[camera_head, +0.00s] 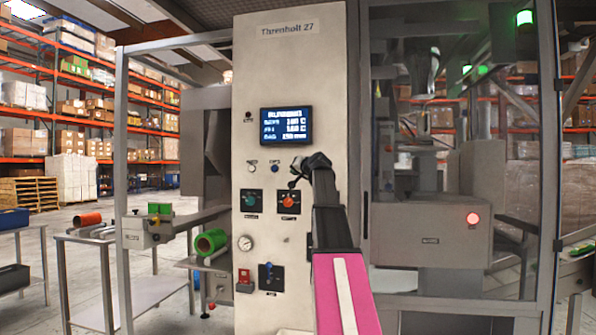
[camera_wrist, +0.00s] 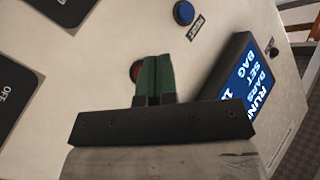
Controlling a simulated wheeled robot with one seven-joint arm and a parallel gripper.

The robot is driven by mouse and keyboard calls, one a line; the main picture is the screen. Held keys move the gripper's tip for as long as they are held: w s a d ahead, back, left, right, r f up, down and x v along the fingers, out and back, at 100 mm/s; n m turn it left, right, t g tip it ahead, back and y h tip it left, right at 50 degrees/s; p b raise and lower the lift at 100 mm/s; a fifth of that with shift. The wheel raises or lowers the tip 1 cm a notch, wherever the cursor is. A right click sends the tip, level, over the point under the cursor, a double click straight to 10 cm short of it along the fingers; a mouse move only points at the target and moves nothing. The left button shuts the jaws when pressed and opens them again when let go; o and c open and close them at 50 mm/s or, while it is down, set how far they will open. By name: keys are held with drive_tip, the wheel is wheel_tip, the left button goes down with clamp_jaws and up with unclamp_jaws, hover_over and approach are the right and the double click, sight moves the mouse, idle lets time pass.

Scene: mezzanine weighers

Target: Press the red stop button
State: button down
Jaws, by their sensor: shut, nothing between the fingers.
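A red button (camera_wrist: 134,71) shows in the wrist view on the pale panel, mostly hidden behind my gripper's green fingers (camera_wrist: 155,62). The fingers are together with nothing between them, and their tips overlap the button's right side in the picture. I cannot tell whether they touch it. In the head view my gripper (camera_head: 297,170) is at the front of the tall white cabinet (camera_head: 330,100), just below the display, and it hides that red button.
Below on the cabinet are a green selector (camera_head: 252,201), a red selector (camera_head: 288,201), a gauge (camera_head: 245,243) and a red device (camera_head: 245,277). A glazed enclosure (camera_head: 430,250) stands to the right.

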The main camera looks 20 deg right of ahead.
drive_tip(key=shift+w+d, duration=0.6)
drive_tip(key=shift+w, duration=0.25)
drive_tip(key=shift+w, duration=0.15)
idle(1.3)
drive_tip(key=shift+w+d, duration=0.2)
drive_tip(key=shift+w+d, duration=0.25)
drive_tip(key=shift+w, duration=0.1)
idle(0.9)
drive_tip(key=shift+s, duration=0.1)
idle(0.3)
drive_tip(key=shift+s+a, duration=0.5)
drive_tip(key=shift+s, duration=0.1)
drive_tip(key=s+a, duration=0.1)
drive_tip(key=s, duration=0.1)
drive_tip(key=s+a, duration=0.1)
drive_tip(key=s, duration=0.1)
drive_tip(key=shift+a, duration=0.35)
